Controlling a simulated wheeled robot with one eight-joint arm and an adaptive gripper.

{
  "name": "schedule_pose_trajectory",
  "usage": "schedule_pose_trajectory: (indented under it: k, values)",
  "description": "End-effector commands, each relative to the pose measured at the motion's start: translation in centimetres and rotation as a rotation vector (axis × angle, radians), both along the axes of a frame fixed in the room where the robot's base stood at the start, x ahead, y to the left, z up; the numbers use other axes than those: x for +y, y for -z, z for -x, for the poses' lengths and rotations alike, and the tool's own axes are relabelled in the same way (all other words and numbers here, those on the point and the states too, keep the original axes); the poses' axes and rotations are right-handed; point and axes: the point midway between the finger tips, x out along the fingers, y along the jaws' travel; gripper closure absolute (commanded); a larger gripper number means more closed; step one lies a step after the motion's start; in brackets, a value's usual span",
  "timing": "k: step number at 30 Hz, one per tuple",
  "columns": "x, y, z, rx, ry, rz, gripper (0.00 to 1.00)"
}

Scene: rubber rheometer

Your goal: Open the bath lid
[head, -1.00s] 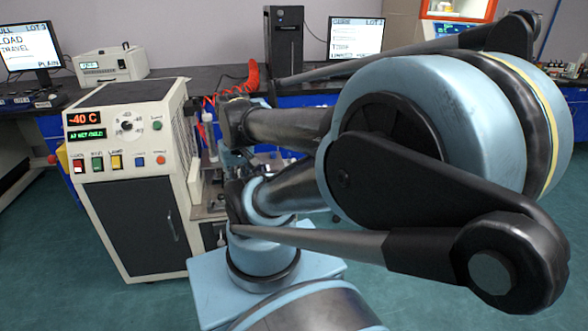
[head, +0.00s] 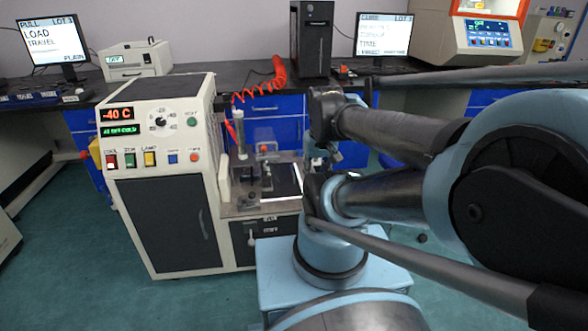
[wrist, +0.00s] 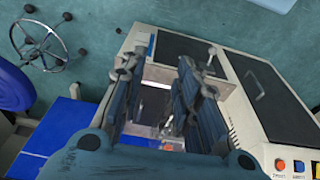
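The cream bath machine (head: 155,180) stands left of centre in the head view, with a red "-40 C" display. Its low right-hand section (head: 265,207) carries a clear upright tube, small fittings and a dark rectangular panel (head: 286,180) with a pale edge. I cannot tell for sure whether this panel is the bath lid or an opening. In the wrist view my gripper (wrist: 157,78) has its two fingers apart over the machine's low section. A small lever-like handle (wrist: 210,60) stands right of the fingers, apart from them. Nothing shows held. My arm hides part of the section's right side in the head view.
A dark bench (head: 190,88) runs behind, with monitors, a white box (head: 137,60), a black tower (head: 311,40) and a coiled red hose (head: 265,82). Green floor is clear in front of the machine.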

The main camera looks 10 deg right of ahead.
Motion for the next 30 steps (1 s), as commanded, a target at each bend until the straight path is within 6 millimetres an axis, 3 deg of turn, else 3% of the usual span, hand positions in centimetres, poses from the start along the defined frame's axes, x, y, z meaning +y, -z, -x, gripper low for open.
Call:
schedule_pose_trajectory:
  k: [1,4,11,21,30]
  values:
    - [0.0,-0.2,0.6,-0.004,0.0,-0.001,0.7]
    - [0.0,-0.8,-0.1,0.0,0.001,-0.004,0.7]
    - [0.1,-3.4,-3.8,0.021,0.002,-0.022,0.7]
    - [0.2,-6.1,-11.1,0.058,0.006,-0.054,0.7]
    - [-0.1,-6.6,-18.2,0.09,0.008,-0.083,0.7]
